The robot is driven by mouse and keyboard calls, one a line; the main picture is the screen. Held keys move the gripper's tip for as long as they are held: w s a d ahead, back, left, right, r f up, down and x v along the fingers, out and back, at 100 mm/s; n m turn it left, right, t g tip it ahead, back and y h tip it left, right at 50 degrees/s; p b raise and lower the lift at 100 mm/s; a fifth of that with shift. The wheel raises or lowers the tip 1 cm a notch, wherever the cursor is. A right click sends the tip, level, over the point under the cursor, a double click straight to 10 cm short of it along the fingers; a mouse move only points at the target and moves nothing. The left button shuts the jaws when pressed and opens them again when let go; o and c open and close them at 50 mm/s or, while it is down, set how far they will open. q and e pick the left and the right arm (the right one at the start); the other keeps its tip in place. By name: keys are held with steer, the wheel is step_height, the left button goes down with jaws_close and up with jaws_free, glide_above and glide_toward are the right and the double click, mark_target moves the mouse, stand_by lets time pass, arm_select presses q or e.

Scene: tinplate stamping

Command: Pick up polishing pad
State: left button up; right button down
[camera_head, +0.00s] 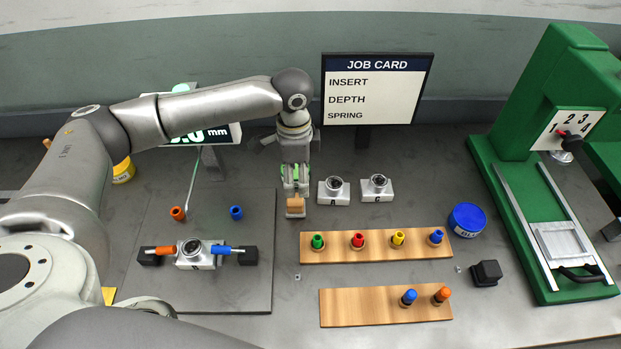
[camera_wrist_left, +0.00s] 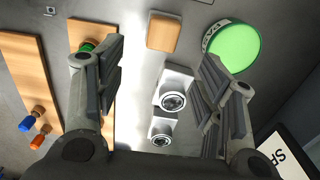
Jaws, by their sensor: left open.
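A small tan block (camera_head: 295,206), which looks like the polishing pad, lies on the grey bench. It also shows at the top middle of the left wrist view (camera_wrist_left: 164,32). My left gripper (camera_head: 295,188) points down just above and behind it in the head view, partly hiding it. In the left wrist view the two fingers (camera_wrist_left: 160,55) are spread apart with nothing gripped between them. The block shows beyond the fingertips, roughly between their lines. I cannot tell the exact height gap. My right gripper is out of view.
A green tin (camera_wrist_left: 232,45) stands close to the right finger. Two metal blocks with round dials (camera_head: 334,190) (camera_head: 377,188) are right of the gripper. A wooden peg board (camera_head: 330,255) lies in front, a blue tin (camera_head: 467,219) and green press (camera_head: 520,130) further right.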

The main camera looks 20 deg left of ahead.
mark_target(295, 199)
arm_select(q)
steer(key=shift+w+f, duration=0.1)
steer(key=shift+w, duration=0.05)
steer(key=f, duration=0.2)
steer(key=s+f+p, duration=0.1)
steer(key=f, duration=0.1)
steer(key=shift+s+a, duration=0.1)
steer(key=shift+s, duration=0.1)
steer(key=shift+w+f, duration=0.1)
steer(key=shift+f, duration=0.2)
steer(key=shift+w+f, duration=0.2)
steer(key=shift+f, duration=0.15)
steer(key=f, duration=0.1)
steer(key=f+p, duration=0.2)
steer(key=f, duration=0.1)
steer(key=shift+a, duration=0.3)
steer(key=shift+w+f, duration=0.15)
steer(key=shift+f, duration=0.2)
steer(key=shift+c, duration=0.5)
steer(key=c, duration=1)
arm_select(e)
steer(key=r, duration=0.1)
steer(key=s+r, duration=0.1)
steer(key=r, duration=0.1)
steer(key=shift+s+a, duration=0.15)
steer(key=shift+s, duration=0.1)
